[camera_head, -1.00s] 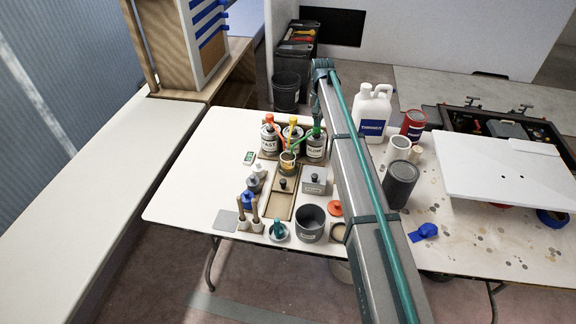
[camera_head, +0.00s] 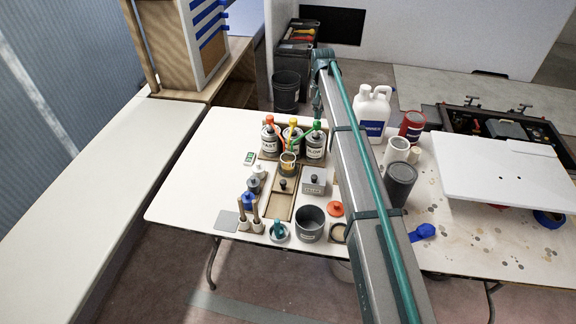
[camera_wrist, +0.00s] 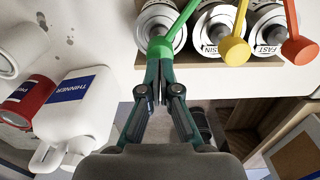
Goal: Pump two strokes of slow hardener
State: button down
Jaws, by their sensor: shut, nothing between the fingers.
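The slow hardener can (camera_head: 315,149) stands at the right of a row of three cans at the back of the table. Its green pump head (camera_head: 318,126) has a spout slanting left toward a small cup (camera_head: 289,166) in front of the cans. In the wrist view the green pump head (camera_wrist: 160,48) is right at the tips of my gripper (camera_wrist: 158,66). My gripper is shut and empty, pointing down over the head. I cannot tell whether it touches. The can (camera_wrist: 160,20) is partly hidden in that view.
The resin can (camera_head: 292,140) has a yellow pump; the fast can (camera_head: 270,142) has a red one. A thinner jug (camera_head: 372,112) and red tin (camera_head: 413,125) stand right of my arm. A grey pot (camera_head: 310,223) and several small tools occupy the front.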

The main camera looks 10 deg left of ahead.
jog(key=shift+r, duration=0.1)
dwell(0.5)
jog(key=shift+r+p, duration=0.65)
jog(key=shift+r, duration=0.8)
